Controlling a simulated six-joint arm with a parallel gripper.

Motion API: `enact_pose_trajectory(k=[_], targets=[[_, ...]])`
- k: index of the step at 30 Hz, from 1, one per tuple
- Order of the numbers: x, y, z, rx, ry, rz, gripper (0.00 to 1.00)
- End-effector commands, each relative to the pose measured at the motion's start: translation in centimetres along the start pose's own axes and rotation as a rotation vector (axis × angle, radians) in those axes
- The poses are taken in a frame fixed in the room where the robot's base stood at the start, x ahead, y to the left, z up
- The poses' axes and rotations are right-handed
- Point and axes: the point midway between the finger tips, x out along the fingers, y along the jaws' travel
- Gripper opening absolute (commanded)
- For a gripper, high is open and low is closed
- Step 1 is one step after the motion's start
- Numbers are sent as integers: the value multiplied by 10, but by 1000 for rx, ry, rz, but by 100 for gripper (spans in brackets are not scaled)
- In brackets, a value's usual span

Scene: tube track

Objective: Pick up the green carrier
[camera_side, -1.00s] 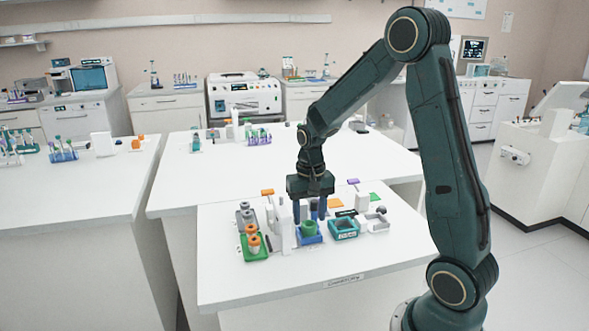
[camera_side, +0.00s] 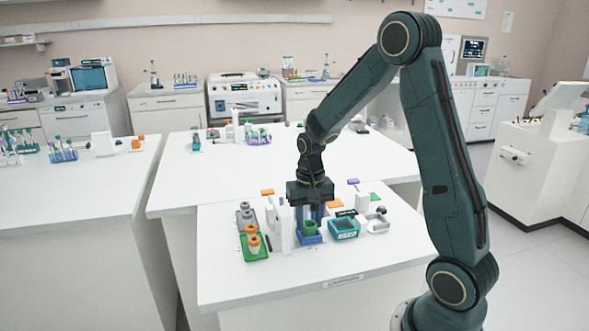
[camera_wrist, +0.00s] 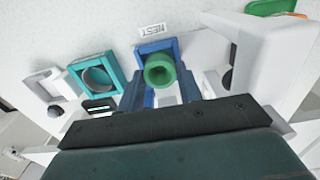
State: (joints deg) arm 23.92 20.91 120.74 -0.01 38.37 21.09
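The green carrier (camera_side: 310,228) is a short round piece with a hole in its top. It stands upright in the blue nest (camera_side: 309,240) on the front table. In the wrist view the carrier (camera_wrist: 160,72) shows between my fingers, and the blue nest (camera_wrist: 142,47) lies around it behind a NEST label. My gripper (camera_side: 310,218) points straight down over it. Its two fingers flank the carrier and look closed against its sides; the exact contact is partly hidden.
A teal square holder (camera_side: 343,229) stands just right of the nest. A white upright block (camera_side: 286,229) stands close on the left. A green tray with orange pieces (camera_side: 256,248) is further left. The table's front is clear.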

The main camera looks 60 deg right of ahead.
Motion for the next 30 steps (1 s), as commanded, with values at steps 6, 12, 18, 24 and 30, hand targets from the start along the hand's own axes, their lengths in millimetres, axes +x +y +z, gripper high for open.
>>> enact_pose_trajectory(k=[6, 12, 18, 24, 30], targets=[[-2, 0, 0, 0, 1, 0, 20], [-11, 0, 0, 0, 1, 0, 20], [-23, 0, -1, 0, 2, -1, 20], [-34, 0, 0, 0, 2, -1, 20], [-45, 0, -1, 0, 2, -1, 20]])
